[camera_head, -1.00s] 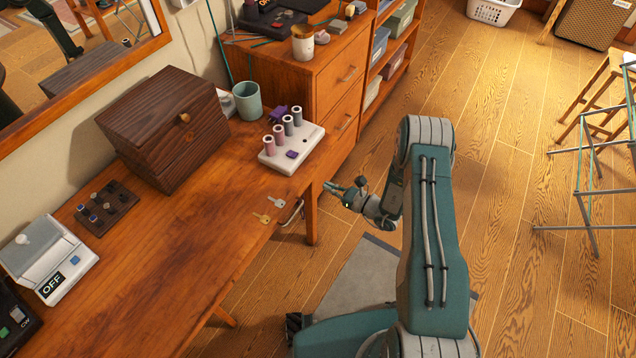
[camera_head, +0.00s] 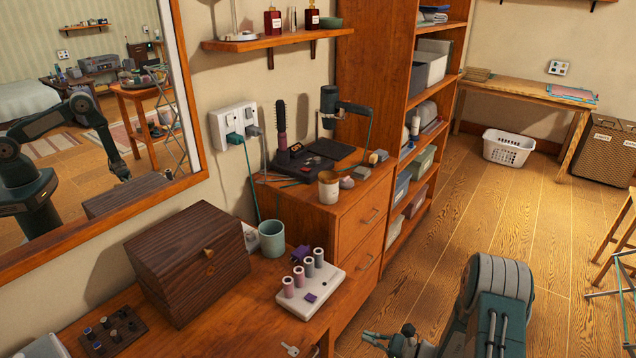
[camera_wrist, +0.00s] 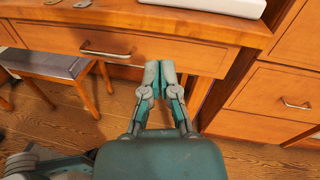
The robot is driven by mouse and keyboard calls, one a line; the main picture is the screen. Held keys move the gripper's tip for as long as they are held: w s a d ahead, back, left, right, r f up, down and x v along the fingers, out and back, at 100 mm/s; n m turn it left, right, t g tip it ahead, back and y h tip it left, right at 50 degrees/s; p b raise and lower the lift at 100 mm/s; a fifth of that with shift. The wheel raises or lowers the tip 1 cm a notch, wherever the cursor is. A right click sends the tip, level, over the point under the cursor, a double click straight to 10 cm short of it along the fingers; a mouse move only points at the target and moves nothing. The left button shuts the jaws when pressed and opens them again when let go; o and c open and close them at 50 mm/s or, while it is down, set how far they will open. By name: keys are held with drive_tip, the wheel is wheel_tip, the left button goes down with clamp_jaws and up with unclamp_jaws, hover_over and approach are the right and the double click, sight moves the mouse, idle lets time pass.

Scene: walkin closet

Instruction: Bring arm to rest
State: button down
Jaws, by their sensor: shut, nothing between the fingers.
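My gripper (camera_wrist: 160,72) is shut and empty, its teal and grey fingertips together in the wrist view. It points at the wooden desk front, just below a drawer with a metal handle (camera_wrist: 104,50); I cannot tell the exact gap. In the head view, my arm (camera_head: 487,310) is at the bottom right, over the floor beside the desk (camera_head: 235,325). The gripper shows low in the picture there (camera_head: 385,342), partly cut off by the bottom edge.
On the desk stand a dark wooden box (camera_head: 190,262), a teal cup (camera_head: 272,238) and a white rack of spools (camera_head: 310,290). A key (camera_head: 290,349) lies near the desk edge. A stool (camera_wrist: 50,68) shows left in the wrist view. Open floor (camera_head: 500,215) lies beyond the arm.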

drive_tip(key=s+a+r+n+g+h, duration=0.1)
drive_tip(key=s+a+r+n+g, duration=0.2)
drive_tip(key=r, duration=0.4)
drive_tip(key=s+a+r+n+g+h, duration=0.1)
drive_tip(key=s+r+n+g+h, duration=0.15)
drive_tip(key=r+n, duration=0.35)
drive_tip(key=s+a+r+n+g+h, duration=0.1)
drive_tip(key=s+a+r+n+g, duration=0.2)
drive_tip(key=r, duration=0.5)
drive_tip(key=s+d+r+n+t+h, duration=0.3)
drive_tip(key=s+d+r+n+h, duration=0.1)
drive_tip(key=s+r, duration=0.3)
drive_tip(key=s+d+r+n+t+h, duration=0.3)
drive_tip(key=s+r+n+h, duration=0.3)
drive_tip(key=s+r+h, duration=0.1)
drive_tip(key=shift+s+d, duration=0.4)
drive_tip(key=shift+s, duration=0.4)
drive_tip(key=shift+a, duration=0.1)
